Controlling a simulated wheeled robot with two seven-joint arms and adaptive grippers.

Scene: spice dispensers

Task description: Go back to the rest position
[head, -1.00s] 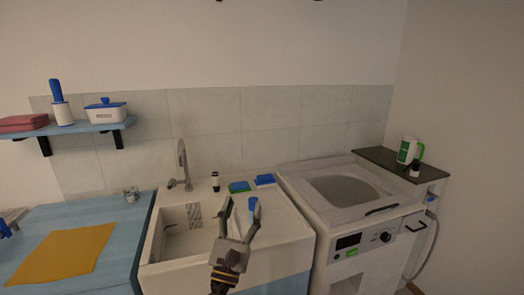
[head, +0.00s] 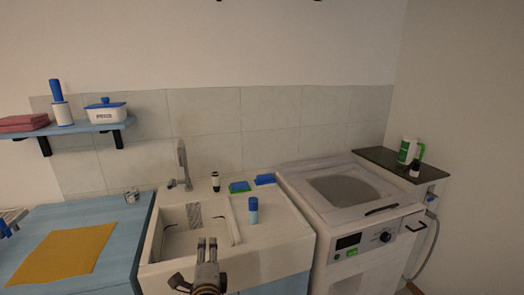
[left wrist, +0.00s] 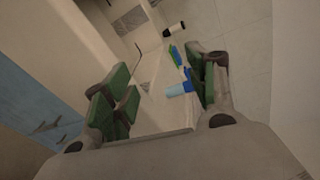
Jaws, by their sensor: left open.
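My left gripper (head: 207,240) is in front of the sink's front edge, empty. The left wrist view shows its green-padded fingers (left wrist: 160,92) apart. A light blue dispenser with a dark blue cap (head: 253,211) stands upright on the sink's right ledge, apart from the gripper; it also shows in the left wrist view (left wrist: 178,90), beyond the fingers. A white dispenser with a dark cap (head: 215,182) stands at the back of the sink; it shows in the left wrist view too (left wrist: 174,30). A similar dark-capped one (head: 415,168) stands on the right counter. My right gripper is not in view.
The sink (head: 165,253) has a tap (head: 182,165) behind it. Sponges (head: 240,187) lie at its back. A washing machine (head: 330,218) stands right, a blue worktop with a yellow cloth (head: 62,254) left. A shelf (head: 85,128) hangs on the wall.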

